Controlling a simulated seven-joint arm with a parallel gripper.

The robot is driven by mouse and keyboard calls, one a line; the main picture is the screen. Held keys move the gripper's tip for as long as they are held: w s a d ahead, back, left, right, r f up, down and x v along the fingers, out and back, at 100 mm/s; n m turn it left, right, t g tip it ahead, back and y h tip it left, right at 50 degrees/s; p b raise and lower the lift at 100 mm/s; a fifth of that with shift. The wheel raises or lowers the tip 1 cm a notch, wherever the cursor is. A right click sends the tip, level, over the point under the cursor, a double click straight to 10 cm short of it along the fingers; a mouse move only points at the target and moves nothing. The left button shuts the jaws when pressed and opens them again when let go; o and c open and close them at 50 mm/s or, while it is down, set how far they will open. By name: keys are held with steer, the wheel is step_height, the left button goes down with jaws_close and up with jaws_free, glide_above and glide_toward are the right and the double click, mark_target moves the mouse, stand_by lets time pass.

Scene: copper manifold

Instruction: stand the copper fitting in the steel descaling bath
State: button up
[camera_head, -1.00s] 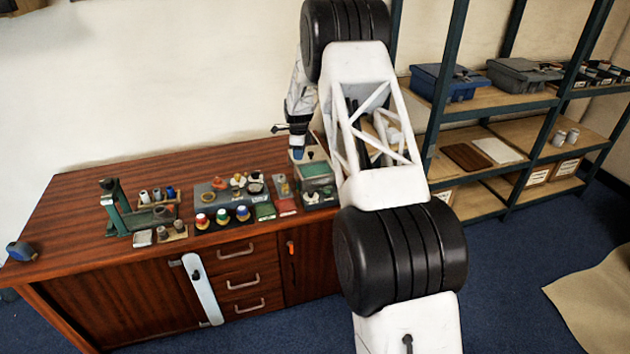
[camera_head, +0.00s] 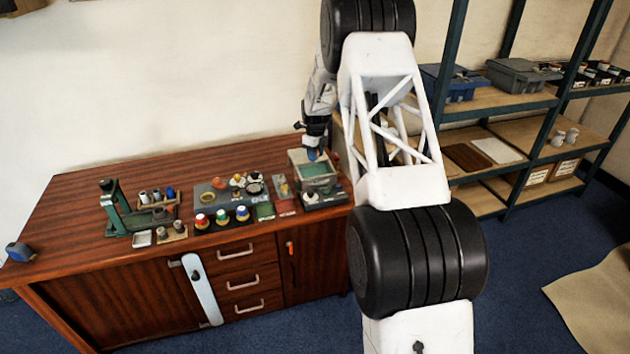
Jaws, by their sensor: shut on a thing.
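My gripper (camera_head: 314,154) is at the back right of the wooden bench, small in view and partly hidden by my arm. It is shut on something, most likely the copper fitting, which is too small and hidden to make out. Its blue tip is over the grey open-topped box with a green inside (camera_head: 296,165), which looks like the steel descaling bath. I cannot tell whether the held thing touches the bath or is above it.
A dark tray of small coloured parts (camera_head: 207,212) is left of the bath. A green stand (camera_head: 116,214) with small cylinders is further left. The bench's far left (camera_head: 80,190) is mostly clear. A shelf rack (camera_head: 470,105) with boxes stands at right.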

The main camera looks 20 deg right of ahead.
steer(key=shift+f, duration=3.1)
steer(key=shift+f, duration=0.1)
steer(key=shift+f, duration=1.8)
steer(key=o, duration=0.6)
steer(key=shift+f, duration=0.15)
steer(key=shift+o, duration=0.2)
steer(key=shift+r, duration=6.2)
